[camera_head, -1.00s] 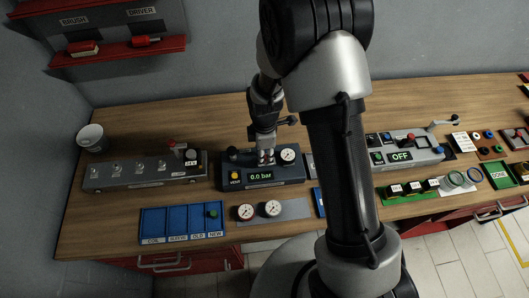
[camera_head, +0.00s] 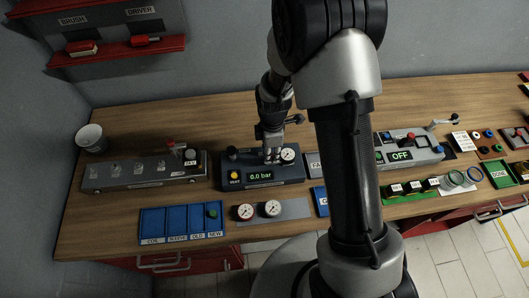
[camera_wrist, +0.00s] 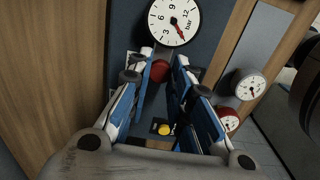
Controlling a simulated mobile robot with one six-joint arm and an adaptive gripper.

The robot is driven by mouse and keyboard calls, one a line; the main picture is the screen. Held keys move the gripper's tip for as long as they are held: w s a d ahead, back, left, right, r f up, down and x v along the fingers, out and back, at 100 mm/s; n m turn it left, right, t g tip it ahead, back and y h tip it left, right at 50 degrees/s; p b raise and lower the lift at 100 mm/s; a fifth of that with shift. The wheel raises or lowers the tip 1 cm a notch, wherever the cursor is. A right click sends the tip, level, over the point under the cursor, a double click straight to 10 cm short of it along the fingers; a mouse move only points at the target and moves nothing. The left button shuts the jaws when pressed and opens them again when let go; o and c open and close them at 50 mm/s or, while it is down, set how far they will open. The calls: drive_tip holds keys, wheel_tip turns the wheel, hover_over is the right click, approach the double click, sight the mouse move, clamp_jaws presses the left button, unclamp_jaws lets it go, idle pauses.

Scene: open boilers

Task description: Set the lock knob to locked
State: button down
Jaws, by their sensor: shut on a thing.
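The dark blue boiler panel (camera_head: 285,175) stands on the bench with a "0.0 bar" display (camera_head: 261,176). A white dial gauge (camera_head: 288,154) is at its right end and a yellow button (camera_head: 235,175) at its left. My gripper (camera_head: 272,155) is down at the panel's top, just left of the gauge. In the wrist view the blue-padded fingers of my gripper (camera_wrist: 166,62) are closed about a round red knob (camera_wrist: 160,71). The gauge (camera_wrist: 174,22) lies just beyond the fingertips, and the yellow button (camera_wrist: 164,129) shows between the fingers. Any lock marking by the knob is hidden.
A grey panel with switches (camera_head: 145,173) stands to the left, and another with an "OFF" display (camera_head: 401,155) to the right. A blue compartment tray (camera_head: 181,239) and two loose gauges (camera_head: 258,210) lie in front. Bare bench lies behind the panels.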

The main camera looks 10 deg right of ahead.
sight(272, 155)
drive_tip(key=shift+d, duration=0.15)
drive_tip(key=c, duration=1.6)
unclamp_jaws()
drive_tip(key=shift+d, duration=0.2)
drive_tip(key=shift+o, duration=0.9)
drive_tip(key=shift+a, duration=0.15)
wheel_tip(272, 155, up, 12)
